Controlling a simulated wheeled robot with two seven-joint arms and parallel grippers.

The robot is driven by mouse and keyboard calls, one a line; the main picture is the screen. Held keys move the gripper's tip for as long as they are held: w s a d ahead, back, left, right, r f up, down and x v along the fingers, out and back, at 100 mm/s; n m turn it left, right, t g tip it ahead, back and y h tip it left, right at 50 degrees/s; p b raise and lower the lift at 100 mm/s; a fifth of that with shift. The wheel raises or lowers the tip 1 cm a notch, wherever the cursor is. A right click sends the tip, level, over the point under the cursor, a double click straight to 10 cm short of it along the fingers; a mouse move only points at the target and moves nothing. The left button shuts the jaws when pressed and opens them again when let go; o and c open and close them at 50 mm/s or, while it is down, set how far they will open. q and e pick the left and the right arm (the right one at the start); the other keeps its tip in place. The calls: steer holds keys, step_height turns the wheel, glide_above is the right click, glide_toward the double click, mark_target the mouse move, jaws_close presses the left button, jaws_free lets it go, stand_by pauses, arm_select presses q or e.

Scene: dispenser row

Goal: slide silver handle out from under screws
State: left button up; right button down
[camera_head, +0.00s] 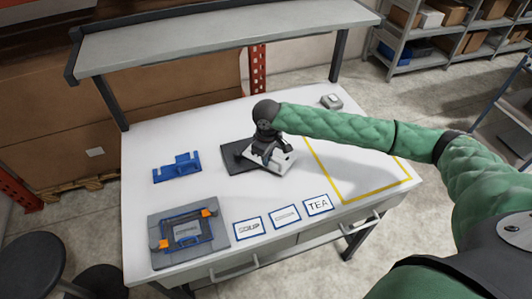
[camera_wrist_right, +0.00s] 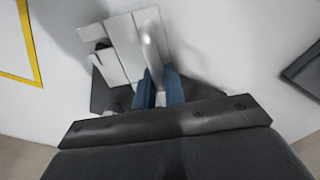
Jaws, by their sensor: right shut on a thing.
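My right gripper (camera_head: 268,158) is low over a light grey plate (camera_head: 284,162) that lies partly over a dark grey pad (camera_head: 232,160) in the middle of the table. In the right wrist view, its blue-grey fingers (camera_wrist_right: 159,90) are shut on a silver handle (camera_wrist_right: 150,42), a rounded bar lying along the slotted pale plate (camera_wrist_right: 120,48). The handle's near end is hidden between the fingers. I cannot make out the screws in either view. My left gripper is not in view.
A blue bracket (camera_head: 177,167) and a grey tray with an orange-clipped frame (camera_head: 158,258) are at left. Label cards, including TEA (camera_head: 318,205), lie along the front. A yellow-outlined area (camera_head: 350,196) is free at right. A shelf (camera_head: 225,42) overhangs the back.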

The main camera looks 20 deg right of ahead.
steer(key=shift+s+p, duration=0.8)
steer(key=shift+s, duration=0.55)
steer(key=shift+r, duration=0.1)
step_height(320, 180, up, 3)
steer(key=p, duration=0.3)
steer(key=shift+r+p, duration=0.5)
steer(key=shift+r, duration=0.9)
